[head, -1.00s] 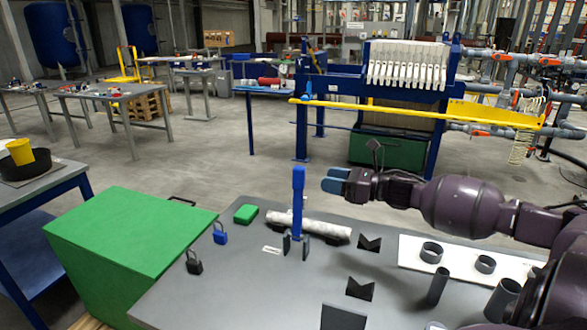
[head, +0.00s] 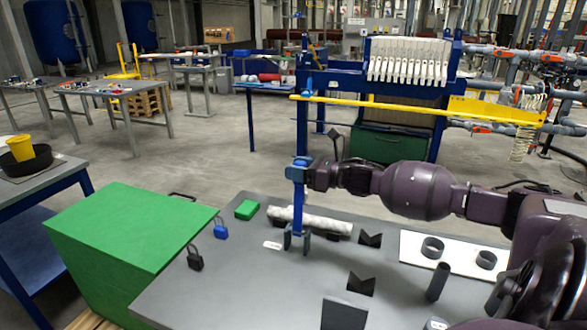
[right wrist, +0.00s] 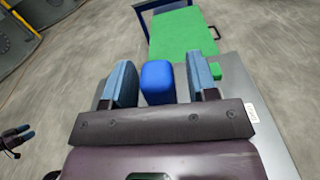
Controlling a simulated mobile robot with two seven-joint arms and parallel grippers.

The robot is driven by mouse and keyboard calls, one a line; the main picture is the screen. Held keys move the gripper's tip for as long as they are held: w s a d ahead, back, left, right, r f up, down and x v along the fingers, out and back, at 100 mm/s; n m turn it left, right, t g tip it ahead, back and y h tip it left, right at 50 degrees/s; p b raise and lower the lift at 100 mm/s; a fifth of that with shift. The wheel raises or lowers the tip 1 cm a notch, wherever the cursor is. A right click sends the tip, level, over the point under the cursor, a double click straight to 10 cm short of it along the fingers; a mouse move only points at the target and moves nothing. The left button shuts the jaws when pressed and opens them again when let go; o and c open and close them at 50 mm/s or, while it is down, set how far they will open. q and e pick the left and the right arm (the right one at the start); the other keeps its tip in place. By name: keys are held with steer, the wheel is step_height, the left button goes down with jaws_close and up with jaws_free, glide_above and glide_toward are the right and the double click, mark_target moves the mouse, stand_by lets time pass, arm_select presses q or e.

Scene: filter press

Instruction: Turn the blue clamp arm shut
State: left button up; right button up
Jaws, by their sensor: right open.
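The blue clamp arm (head: 299,214) stands upright at its dark pivot bracket (head: 296,242) on the grey table. My right gripper (head: 297,170) comes in from the right at the arm's upper part, which it partly hides. In the right wrist view, the blue arm's end (right wrist: 157,82) lies between the two open fingers of my right gripper (right wrist: 160,84), with a gap on each side. A whitish roll (head: 310,221) lies behind the clamp. A small dark gripper with bluish tips, seemingly my left one (right wrist: 18,134), shows at the wrist view's left edge; its opening is unclear.
A large green box (head: 130,225) stands left of the table (head: 230,290). A black padlock (head: 195,258), a blue padlock (head: 221,230) and a small green block (head: 246,209) lie left of the clamp. Dark V-blocks (head: 361,284) and a white board (head: 415,250) lie to the right.

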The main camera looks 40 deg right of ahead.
steer(key=shift+w+a, duration=0.3)
steer(key=shift+w, duration=0.2)
jaws_close()
